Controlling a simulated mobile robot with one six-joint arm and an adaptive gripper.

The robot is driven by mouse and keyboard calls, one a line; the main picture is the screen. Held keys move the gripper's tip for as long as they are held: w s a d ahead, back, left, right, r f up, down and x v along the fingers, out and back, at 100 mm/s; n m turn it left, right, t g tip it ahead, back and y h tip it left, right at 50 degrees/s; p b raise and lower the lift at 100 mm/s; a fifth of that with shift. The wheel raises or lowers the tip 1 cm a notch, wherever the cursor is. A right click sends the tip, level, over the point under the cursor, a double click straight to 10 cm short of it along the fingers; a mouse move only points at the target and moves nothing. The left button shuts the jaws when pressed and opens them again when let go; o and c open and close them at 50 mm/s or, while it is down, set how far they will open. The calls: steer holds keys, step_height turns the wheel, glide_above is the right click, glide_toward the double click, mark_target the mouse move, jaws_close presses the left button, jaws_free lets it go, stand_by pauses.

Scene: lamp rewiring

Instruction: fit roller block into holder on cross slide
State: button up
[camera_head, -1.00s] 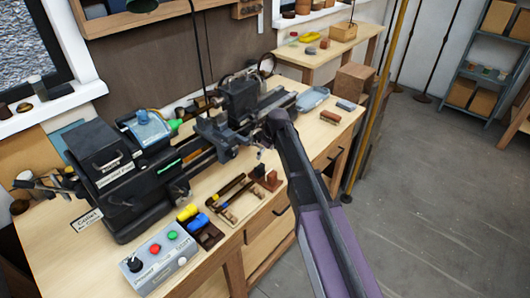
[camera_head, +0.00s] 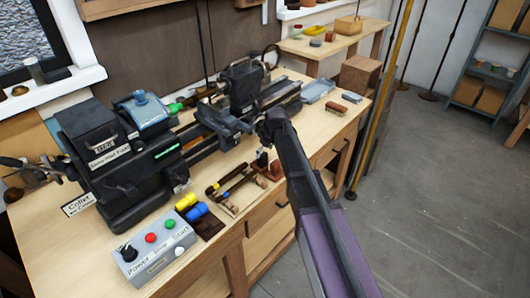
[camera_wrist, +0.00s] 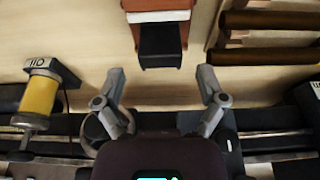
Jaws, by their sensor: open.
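In the wrist view, my gripper (camera_wrist: 161,74) is open and empty, its two fingers spread wide. A dark block (camera_wrist: 160,40) on a reddish-brown stand (camera_wrist: 172,14) is ahead of the fingertips, roughly centred between them and apart from both. I cannot tell for sure whether it is the roller block. In the head view, a small reddish-brown stand (camera_head: 271,169) with a dark upright piece stands on the bench below my arm's end. The lathe's cross slide area (camera_head: 224,122) is left of my arm; its holder is not clear. My fingers are mostly hidden there.
The lathe (camera_head: 115,160) fills the bench's back left. Dark-handled tools (camera_head: 230,181) lie left of the stand. A control box (camera_head: 153,248) and yellow and blue cylinders are nearer the front. A yellow oil container (camera_wrist: 40,96) is left in the wrist view.

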mark_target(263, 155)
steer(key=shift+b+x, duration=0.55)
steer(key=shift+x, duration=0.35)
steer(key=c, duration=1.1)
steer(key=shift+r, duration=0.15)
steer(key=shift+r+p, duration=3.35)
steer(key=shift+p, duration=0.15)
steer(key=shift+s, duration=0.1)
